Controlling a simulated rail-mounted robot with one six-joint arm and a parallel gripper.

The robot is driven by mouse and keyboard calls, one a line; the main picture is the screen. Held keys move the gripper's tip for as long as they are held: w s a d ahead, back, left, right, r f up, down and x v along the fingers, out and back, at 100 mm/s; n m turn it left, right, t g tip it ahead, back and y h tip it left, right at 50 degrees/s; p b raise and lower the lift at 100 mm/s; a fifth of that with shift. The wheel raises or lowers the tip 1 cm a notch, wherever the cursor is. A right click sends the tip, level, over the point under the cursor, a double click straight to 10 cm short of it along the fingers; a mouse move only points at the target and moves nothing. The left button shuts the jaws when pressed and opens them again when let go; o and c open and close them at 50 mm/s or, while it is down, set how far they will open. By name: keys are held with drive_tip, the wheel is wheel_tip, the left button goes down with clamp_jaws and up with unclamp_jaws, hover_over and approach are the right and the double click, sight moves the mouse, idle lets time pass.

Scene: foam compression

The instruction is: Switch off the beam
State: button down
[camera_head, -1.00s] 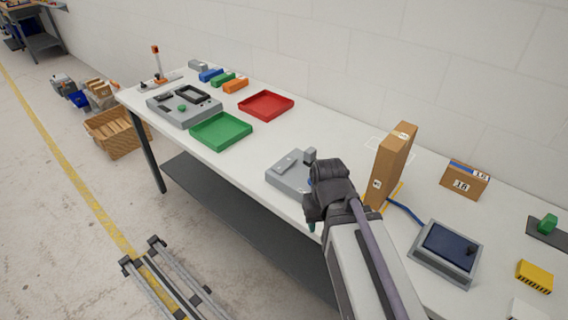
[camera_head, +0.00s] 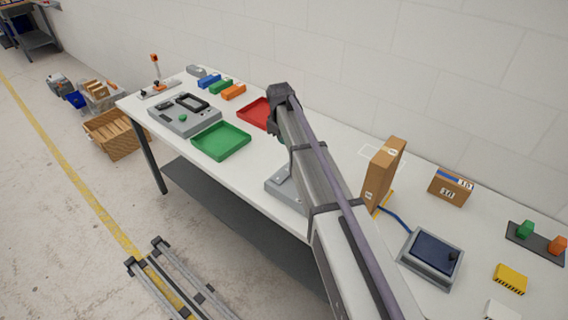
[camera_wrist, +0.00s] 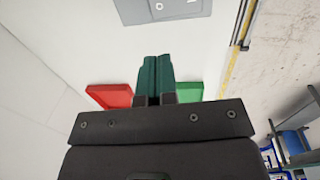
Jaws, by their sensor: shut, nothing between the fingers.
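A grey box (camera_head: 279,185) sits on the white table, partly hidden behind my arm in the head view. A grey panel (camera_wrist: 132,10) with a white O mark (camera_wrist: 159,6) is at the top edge of the wrist view, cut off by the frame. It looks like the same box, but I cannot be sure. My gripper (camera_wrist: 155,60) is shut and empty, its teal fingers together and apart from the panel in the picture. In the head view the dark wrist is over the table near the red tray, and the fingers are mostly hidden. Which device makes the beam is unclear.
A red tray (camera_head: 252,112) and a green tray (camera_head: 221,141) lie left of my arm. A grey console (camera_head: 184,119) stands beyond them. A tall cardboard box (camera_head: 383,170) and a screen unit (camera_head: 432,252) are on the right.

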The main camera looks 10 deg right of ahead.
sight(287, 169)
drive_tip(key=f+b, duration=0.9)
drive_tip(key=d+f+b, duration=0.1)
drive_tip(key=f+b, duration=0.3)
drive_tip(key=shift+w+f+b, duration=0.35)
drive_tip(key=shift+w, duration=0.05)
drive_tip(key=shift+d+f, duration=0.1)
drive_tip(key=shift+f, duration=0.05)
drive_tip(key=shift+w+d+f+y+b, duration=0.15)
drive_tip(key=shift+f+y+b, duration=0.2)
drive_tip(key=shift+b, duration=0.2)
drive_tip(key=shift+g, duration=0.3)
drive_tip(key=shift+r, duration=0.15)
drive_tip(key=shift+r+p, duration=0.75)
drive_tip(key=shift+p, duration=0.2)
